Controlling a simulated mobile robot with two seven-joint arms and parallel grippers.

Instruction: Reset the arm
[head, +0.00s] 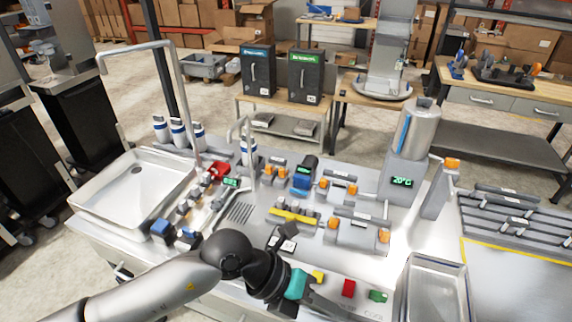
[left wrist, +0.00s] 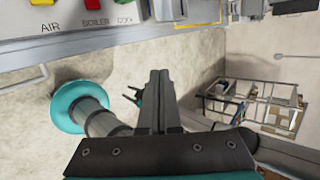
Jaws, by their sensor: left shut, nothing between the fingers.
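My left arm comes in from the left over the front edge of the steel counter (head: 400,250). My left gripper (head: 328,306) is low at the counter's front, close to the coloured buttons in the picture. In the left wrist view its two dark fingers (left wrist: 158,98) lie together with nothing between them. They point towards the counter's front edge, with bare floor visible around them. I cannot tell the exact gap to the counter.
A yellow button (head: 318,277), a red button (head: 348,288) and a green button (head: 377,296) line the counter's front. A sink (head: 130,195) is at left, a steel tray (head: 432,285) at right. A tall tap (head: 150,45) and a steel cylinder (head: 420,130) rise above the counter.

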